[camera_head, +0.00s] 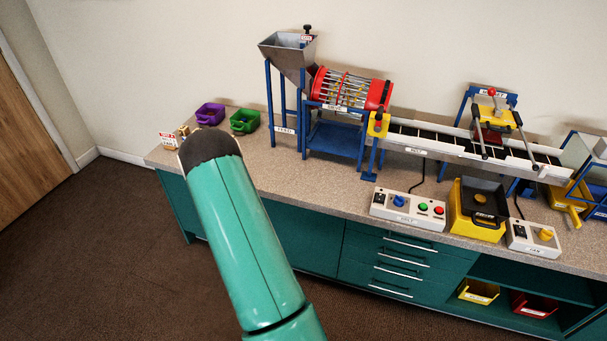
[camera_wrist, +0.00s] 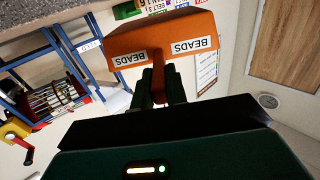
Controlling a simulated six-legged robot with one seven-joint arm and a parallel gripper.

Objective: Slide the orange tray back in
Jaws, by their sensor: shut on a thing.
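The orange tray (camera_wrist: 165,32) shows in the wrist view, with two upside-down labels reading BEADS on its face. An orange stem (camera_wrist: 158,75) runs from it toward my gripper (camera_wrist: 160,92). My gripper is shut on this stem. The tray's far side and whatever it fits into are hidden in this view. In the head view my arm covers the gripper and the tray, so I cannot tell there how far the tray sits from any slot.
The counter (camera_head: 268,185) carries a hopper (camera_head: 289,59), a drum (camera_head: 348,89) on a blue stand, and a belt (camera_head: 440,142). Purple (camera_head: 210,114) and green (camera_head: 244,121) bins stand at its back left. Control boxes (camera_head: 408,208) and a yellow bin (camera_head: 458,221) line the front right.

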